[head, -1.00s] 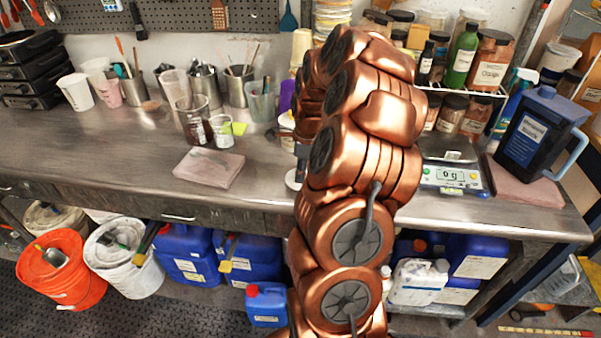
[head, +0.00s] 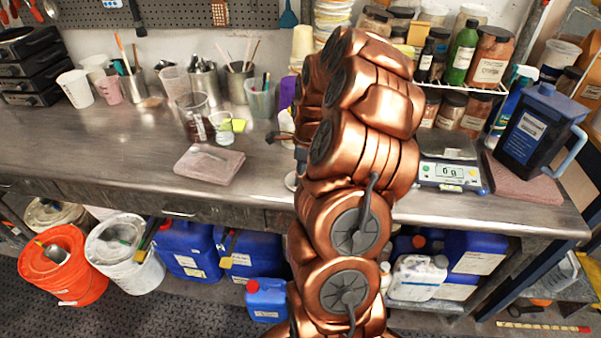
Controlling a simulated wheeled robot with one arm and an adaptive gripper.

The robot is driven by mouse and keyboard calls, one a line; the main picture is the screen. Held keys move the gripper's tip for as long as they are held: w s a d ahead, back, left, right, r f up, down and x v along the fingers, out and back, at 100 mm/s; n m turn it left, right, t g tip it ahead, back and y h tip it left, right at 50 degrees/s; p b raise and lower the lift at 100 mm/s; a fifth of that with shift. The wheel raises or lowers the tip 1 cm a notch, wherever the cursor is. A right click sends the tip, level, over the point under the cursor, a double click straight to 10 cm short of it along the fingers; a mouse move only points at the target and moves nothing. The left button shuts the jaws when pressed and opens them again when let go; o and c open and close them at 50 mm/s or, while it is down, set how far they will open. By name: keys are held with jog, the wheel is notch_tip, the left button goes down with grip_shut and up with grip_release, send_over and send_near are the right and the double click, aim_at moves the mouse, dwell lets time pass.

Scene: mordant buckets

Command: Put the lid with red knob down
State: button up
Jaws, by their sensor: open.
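No lid with a red knob can be made out. The edge of a small pale round thing (head: 291,181) shows on the bench just left of my arm; I cannot tell what it is. My copper-coloured arm stands in the middle of the view and hides the bench behind it. A dark part of my gripper (head: 281,137) sticks out left of the arm, above the bench, with nothing seen held in it. The rest of the gripper is hidden behind the arm.
The steel bench (head: 95,150) has free room at front left. A pink pad (head: 209,166), glass beakers (head: 194,117) and metal cups stand left of my arm. A scale (head: 449,172) and a dark blue jug (head: 537,130) stand right. Buckets and blue canisters sit below.

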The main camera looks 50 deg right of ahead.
notch_tip(320, 180, up, 12)
jog(key=s+b, duration=0.1)
jog(key=b, duration=0.2)
jog(key=shift+d, duration=0.35)
jog(key=s+a+r+n+g, duration=0.1)
jog(key=s+a+n, duration=0.1)
jog(key=a+n, duration=0.7)
jog(key=s+a+r+n, duration=0.15)
jog(key=a+n, duration=0.25)
jog(key=a, duration=0.9)
jog(key=s+a+f+n+g, duration=0.1)
jog(key=s+a+f+n, duration=0.1)
jog(key=s+a+n, duration=0.3)
jog(key=s+a+f+n+h, duration=0.1)
jog(key=s+a+f+n, duration=0.1)
jog(key=s+a+n, duration=0.4)
jog(key=s+n, duration=0.4)
jog(key=s, duration=0.4)
jog(key=shift+a+f+g, duration=0.15)
jog(key=shift+f+g, duration=0.15)
jog(key=shift+g, duration=0.1)
jog(key=shift+s, duration=0.1)
